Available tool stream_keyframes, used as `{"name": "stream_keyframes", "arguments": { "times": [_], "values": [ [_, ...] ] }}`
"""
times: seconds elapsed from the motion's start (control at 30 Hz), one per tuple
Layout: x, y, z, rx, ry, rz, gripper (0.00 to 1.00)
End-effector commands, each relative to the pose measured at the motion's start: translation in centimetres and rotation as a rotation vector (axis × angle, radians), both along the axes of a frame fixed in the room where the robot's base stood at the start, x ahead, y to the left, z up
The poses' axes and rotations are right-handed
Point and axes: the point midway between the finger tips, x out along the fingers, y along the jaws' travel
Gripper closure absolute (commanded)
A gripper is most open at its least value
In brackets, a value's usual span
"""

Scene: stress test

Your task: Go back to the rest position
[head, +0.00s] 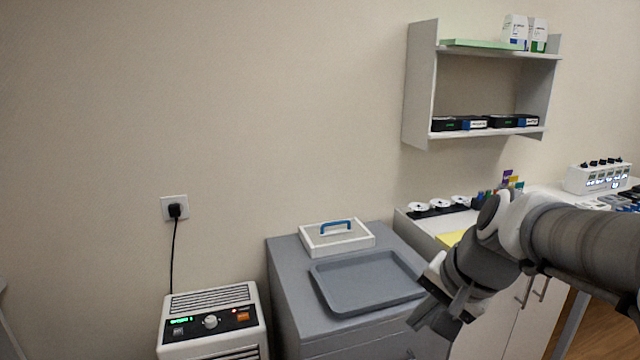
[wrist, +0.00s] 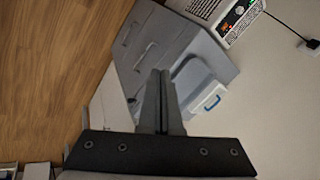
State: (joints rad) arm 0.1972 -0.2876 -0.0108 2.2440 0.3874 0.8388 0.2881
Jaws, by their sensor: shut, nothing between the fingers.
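My gripper (head: 436,318) hangs at the lower right of the head view, in front of the right side of a grey cabinet (head: 285,290). In the wrist view my gripper (wrist: 159,75) has its two fingers together, with nothing between them. A grey tray (head: 330,308) lies on the cabinet top, and it looks empty. A white box with a blue handle (head: 322,240) sits behind the tray. The gripper appears apart from both. My arm comes in from the right edge and hides part of the white counter.
A white appliance (head: 212,322) with a knob stands left of the cabinet, its cord running to a wall outlet (head: 175,208). A wall shelf (head: 418,90) holds boxes. A white counter (head: 420,226) at right carries several small items. Wooden floor (wrist: 50,60) is open beside the cabinet.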

Motion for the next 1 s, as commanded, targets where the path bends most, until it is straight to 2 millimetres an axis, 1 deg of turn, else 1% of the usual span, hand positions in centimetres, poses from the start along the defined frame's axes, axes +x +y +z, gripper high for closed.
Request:
{"name": "stream_keyframes", "arguments": {
  "times": [0.03,0.2,0.3,0.5,0.53,0.77,0.9,1.0],
  "values": [
    [-1.7,0.6,0.5,-0.057,-0.023,0.076,1.00],
    [-6.5,1.4,0.8,-0.247,-0.073,0.304,1.00],
    [-8.7,1.4,0.7,-0.346,-0.098,0.414,1.00],
    [-12.3,0.8,0.3,-0.527,-0.141,0.602,1.00],
    [-12.0,0.8,2.1,-0.518,-0.136,0.593,1.00],
    [-11.9,0.8,7.3,-0.512,-0.132,0.586,1.00],
    [-11.9,0.8,11.0,-0.511,-0.133,0.585,1.00],
    [-11.9,0.8,13.3,-0.510,-0.132,0.584,1.00]
  ]
}}
